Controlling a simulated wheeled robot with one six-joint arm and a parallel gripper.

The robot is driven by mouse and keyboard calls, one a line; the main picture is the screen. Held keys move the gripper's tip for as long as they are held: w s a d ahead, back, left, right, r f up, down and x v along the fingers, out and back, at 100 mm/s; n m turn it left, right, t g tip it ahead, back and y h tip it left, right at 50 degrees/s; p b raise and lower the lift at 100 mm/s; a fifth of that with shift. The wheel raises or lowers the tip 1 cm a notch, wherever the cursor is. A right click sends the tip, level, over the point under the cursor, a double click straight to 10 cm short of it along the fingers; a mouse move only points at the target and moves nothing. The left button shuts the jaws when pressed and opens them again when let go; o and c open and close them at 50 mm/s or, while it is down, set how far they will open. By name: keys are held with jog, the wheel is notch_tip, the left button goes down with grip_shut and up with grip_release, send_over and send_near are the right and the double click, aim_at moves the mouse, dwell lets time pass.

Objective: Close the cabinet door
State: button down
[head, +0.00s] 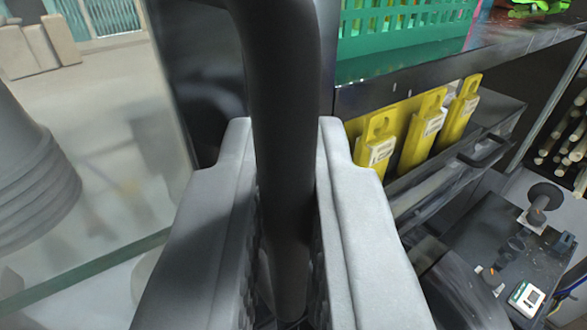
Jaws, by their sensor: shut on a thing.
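My gripper (285,150) fills the lower middle of the head view. Its two pale grey fingers are shut on a thick, dark, curved bar, a handle (275,70), that runs from the top edge down between them. A dark panel, which looks like the cabinet door (205,75), stands behind the handle. A transparent pane shows to its left. The lower end of the handle is partly hidden between the fingers. How far the door stands open cannot be told from this view.
To the right, yellow packages (418,130) stand on a dark shelf below a green basket (405,18). Further right are a small white device (526,298) and rods (565,145). At left are stacked grey containers (30,170) and pale floor behind the glass.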

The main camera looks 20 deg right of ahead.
jog(key=c, duration=1.6)
grip_release()
jog(key=shift+w+f, duration=0.1)
jog(key=shift+w, duration=0.05)
jog(key=shift+c, duration=0.2)
jog(key=v, duration=1.7)
jog(key=shift+s, duration=0.25)
